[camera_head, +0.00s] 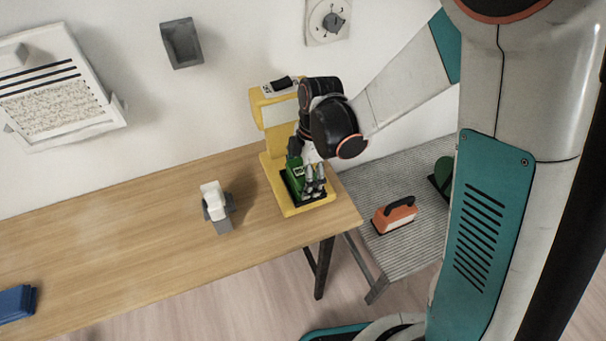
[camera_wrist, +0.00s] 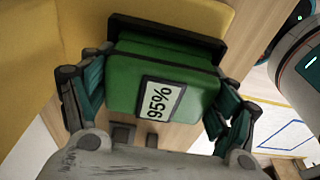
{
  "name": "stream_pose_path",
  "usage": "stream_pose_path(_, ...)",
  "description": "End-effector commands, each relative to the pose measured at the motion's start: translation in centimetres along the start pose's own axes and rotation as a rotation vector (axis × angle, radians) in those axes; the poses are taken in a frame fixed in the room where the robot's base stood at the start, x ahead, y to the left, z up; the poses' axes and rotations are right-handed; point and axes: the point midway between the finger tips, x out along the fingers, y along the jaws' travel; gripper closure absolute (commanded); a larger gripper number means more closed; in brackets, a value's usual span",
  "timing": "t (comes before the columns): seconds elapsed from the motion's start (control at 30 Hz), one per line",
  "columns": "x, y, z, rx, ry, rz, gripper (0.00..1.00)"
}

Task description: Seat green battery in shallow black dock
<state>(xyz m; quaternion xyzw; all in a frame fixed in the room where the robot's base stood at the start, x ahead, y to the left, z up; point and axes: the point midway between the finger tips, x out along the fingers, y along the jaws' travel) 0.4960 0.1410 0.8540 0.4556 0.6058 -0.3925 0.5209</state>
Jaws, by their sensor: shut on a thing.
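In the head view the gripper (camera_head: 313,180) is over the yellow base, with the battery (camera_head: 294,165) partly hidden by the fingers. The shallow black dock (camera_head: 318,200) lies on the yellow base; a black rim (camera_wrist: 165,28) shows at the battery's far end in the wrist view. The battery is at the dock, but I cannot tell whether it is fully down inside.
The yellow paster (camera_head: 272,107) stands at the wooden table's (camera_head: 120,240) right end. A white and grey device (camera_head: 216,207) stands to its left, and a blue object (camera_head: 17,303) lies far left. An orange block (camera_head: 396,215) with a black handle rests on the lower grey bench (camera_head: 373,180).

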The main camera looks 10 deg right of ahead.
Motion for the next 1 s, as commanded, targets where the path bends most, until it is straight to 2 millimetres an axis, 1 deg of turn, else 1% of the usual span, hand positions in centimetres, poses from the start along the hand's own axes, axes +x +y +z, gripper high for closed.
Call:
stream_pose_path(0.03,0.1,0.0,0.0,0.0,0.0,0.0,0.16)
stream_pose_path(0.07,0.0,0.0,0.0,0.0,0.0,0.0,0.09)
stream_pose_path(0.1,0.0,0.0,0.0,0.0,0.0,0.0,0.0)
stream_pose_path(0.5,0.0,0.0,0.0,0.0,0.0,0.0,0.0)
stream_pose_path(0.63,-0.5,0.0,0.0,0.0,0.0,0.0,0.0)
stream_pose_path(0.77,-2.0,0.0,0.0,0.0,0.0,0.0,0.0)
stream_pose_path(1.0,-6.7,-0.1,0.0,0.0,0.0,0.0,0.0)
